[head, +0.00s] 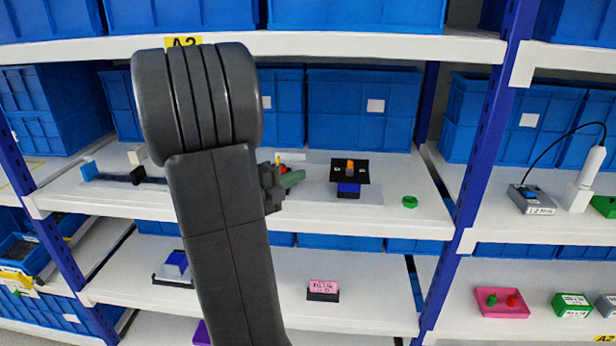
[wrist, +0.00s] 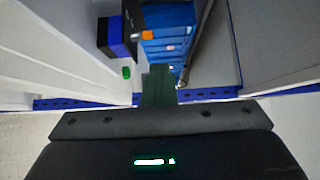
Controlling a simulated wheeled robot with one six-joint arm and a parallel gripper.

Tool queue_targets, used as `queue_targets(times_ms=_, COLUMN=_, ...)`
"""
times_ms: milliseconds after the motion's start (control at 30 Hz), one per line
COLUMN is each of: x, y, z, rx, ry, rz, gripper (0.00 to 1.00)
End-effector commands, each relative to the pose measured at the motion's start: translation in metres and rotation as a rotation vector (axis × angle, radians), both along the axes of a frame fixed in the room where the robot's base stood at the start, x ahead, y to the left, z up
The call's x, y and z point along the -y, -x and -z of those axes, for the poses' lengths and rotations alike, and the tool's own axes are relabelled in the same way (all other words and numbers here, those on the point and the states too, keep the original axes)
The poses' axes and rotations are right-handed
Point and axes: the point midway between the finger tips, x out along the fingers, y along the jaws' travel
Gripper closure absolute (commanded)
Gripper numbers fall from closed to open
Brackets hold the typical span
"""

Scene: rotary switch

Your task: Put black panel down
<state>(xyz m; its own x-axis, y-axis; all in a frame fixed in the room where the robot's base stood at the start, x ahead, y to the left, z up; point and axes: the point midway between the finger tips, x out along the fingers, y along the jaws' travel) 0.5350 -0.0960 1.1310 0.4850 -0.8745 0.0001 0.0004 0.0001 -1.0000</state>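The black panel (head: 361,178) sits on a blue block on the middle shelf, right of centre in the head view. An orange knob (head: 350,163) stands out from it. The panel also shows edge-on in the wrist view (wrist: 132,18), with the orange knob (wrist: 147,35) and the blue block (wrist: 117,48) beside it. My gripper (head: 292,179) is left of the panel and apart from it. Its green fingers (wrist: 158,85) appear together at the centre of the wrist view, with nothing seen between them. My arm hides part of the shelf.
A green ring-like piece (head: 410,202) lies on the shelf right of the panel. Blue bins (head: 365,115) stand behind. A blue upright post (head: 480,140) bounds the shelf on the right. A small red and yellow item (head: 280,160) shows behind my gripper.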

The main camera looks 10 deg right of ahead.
Motion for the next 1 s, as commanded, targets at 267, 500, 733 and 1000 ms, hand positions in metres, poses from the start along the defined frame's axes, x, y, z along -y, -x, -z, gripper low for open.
queue_targets(times_ms=267, x=-0.027, y=0.015, z=-0.012, rx=0.0, ry=0.0, rz=-0.001, gripper=1.0)
queue_targets(times_ms=500, x=-0.029, y=0.016, z=-0.012, rx=0.0, ry=0.001, rz=0.001, gripper=1.0)
queue_targets(times_ms=733, x=-0.022, y=0.013, z=-0.009, rx=-0.001, ry=0.0, rz=0.003, gripper=1.0)
queue_targets(times_ms=1000, x=0.013, y=-0.006, z=0.006, rx=-0.001, ry=0.002, rz=0.006, gripper=1.0)
